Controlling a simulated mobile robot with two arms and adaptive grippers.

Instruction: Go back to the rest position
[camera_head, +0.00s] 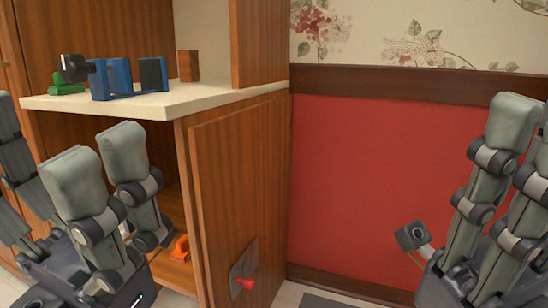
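My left gripper (98,152) is at the lower left, in front of the wooden cabinet. Its grey fingers point up and stand apart, and I see nothing between them. My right gripper (464,172) is at the right edge, in front of the red wall panel. Part of the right gripper is cut off by the picture edge.
An orange object (180,248) is inside the cabinet. The pale counter (190,100) holds a blue and black device (112,78), a green item (66,89) and a wooden block (188,66). The red wall panel (350,170) is bare.

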